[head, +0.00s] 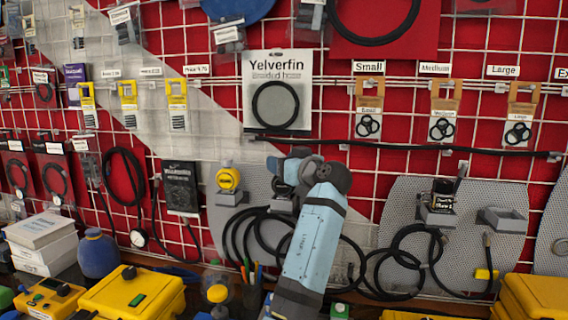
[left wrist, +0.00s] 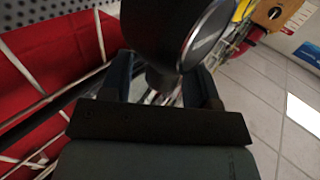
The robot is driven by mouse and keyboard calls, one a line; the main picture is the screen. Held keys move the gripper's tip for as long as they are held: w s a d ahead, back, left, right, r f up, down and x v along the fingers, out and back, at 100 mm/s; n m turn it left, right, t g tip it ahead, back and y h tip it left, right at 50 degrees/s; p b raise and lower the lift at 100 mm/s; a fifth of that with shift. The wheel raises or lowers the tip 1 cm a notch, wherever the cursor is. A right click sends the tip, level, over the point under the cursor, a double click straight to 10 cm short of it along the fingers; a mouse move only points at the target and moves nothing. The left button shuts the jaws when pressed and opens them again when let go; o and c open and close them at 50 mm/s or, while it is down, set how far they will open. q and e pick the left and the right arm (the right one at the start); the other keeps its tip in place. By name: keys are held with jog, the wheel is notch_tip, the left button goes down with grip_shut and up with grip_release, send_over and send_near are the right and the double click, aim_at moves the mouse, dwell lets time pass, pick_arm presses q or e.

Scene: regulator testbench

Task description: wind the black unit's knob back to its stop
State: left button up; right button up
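My left arm rises through the lower middle of the head view. Its gripper end is near the board, and the fingertips are hidden behind my own wrist. In the left wrist view a dark rounded body with a silver-rimmed round face (left wrist: 208,38), apparently the black unit, sits between the spread fingers of my left gripper (left wrist: 160,80). I cannot tell whether the fingers touch it or which part is the knob. In the head view a grey bracket (head: 283,205) with black hoses shows partly behind my arm. My right gripper is not in view.
A yellow unit (head: 228,179) on a grey bracket stands left of my arm. Another dark unit (head: 441,197) and an empty bracket (head: 503,219) stand to the right. Black hoses (head: 250,235) hang low around my arm. Yellow cases (head: 130,293) line the front.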

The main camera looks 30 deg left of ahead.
pick_arm(q)
jog(key=shift+s+d+f, duration=0.1)
jog(key=shift+d, duration=0.2)
jog(key=b+v, duration=0.3)
jog(key=v, duration=1)
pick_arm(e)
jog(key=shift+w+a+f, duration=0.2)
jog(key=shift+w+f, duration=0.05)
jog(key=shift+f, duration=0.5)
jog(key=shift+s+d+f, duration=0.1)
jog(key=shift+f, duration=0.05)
